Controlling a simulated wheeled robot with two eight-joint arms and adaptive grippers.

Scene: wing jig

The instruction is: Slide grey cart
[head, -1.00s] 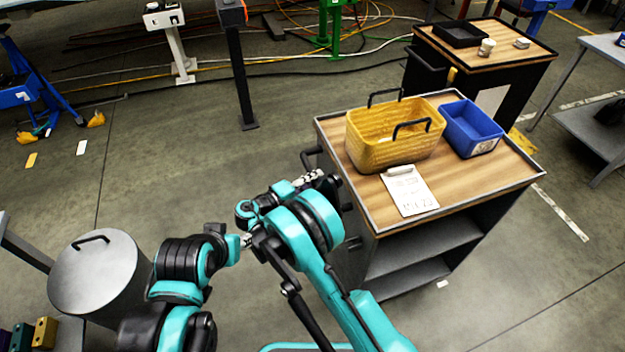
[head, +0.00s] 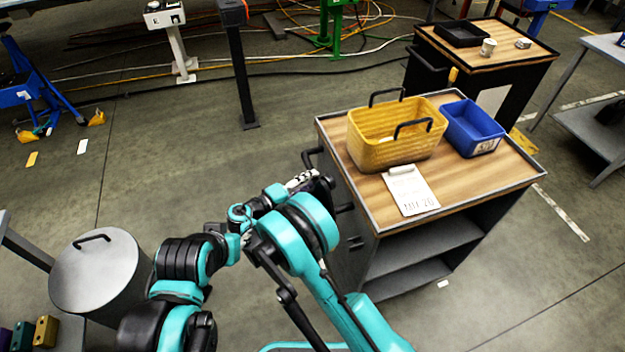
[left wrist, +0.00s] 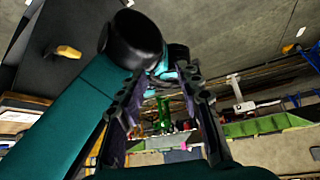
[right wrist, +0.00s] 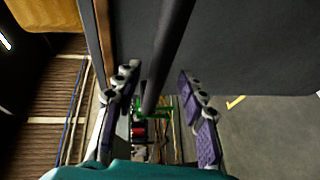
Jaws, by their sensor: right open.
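The grey cart (head: 365,218) has a wooden top with a raised rim and open shelves below. It stands right of centre in the head view. Its dark bar handle (head: 309,157) sticks out on the left side. My right gripper (head: 316,182) is beside that handle. In the right wrist view the dark handle bar (right wrist: 168,60) runs between the spread fingers of my right gripper (right wrist: 157,78), with gaps on both sides. My left gripper (left wrist: 160,88) shows spread, empty fingers in the left wrist view, near a teal and black arm link of mine. It is hard to make out in the head view.
A yellow basket (head: 385,150), a blue bin (head: 472,130) and a clipboard (head: 412,192) are on the cart. A second cart (head: 480,48) stands behind it. A dark post (head: 238,80) and a lidded grey drum (head: 95,275) stand left.

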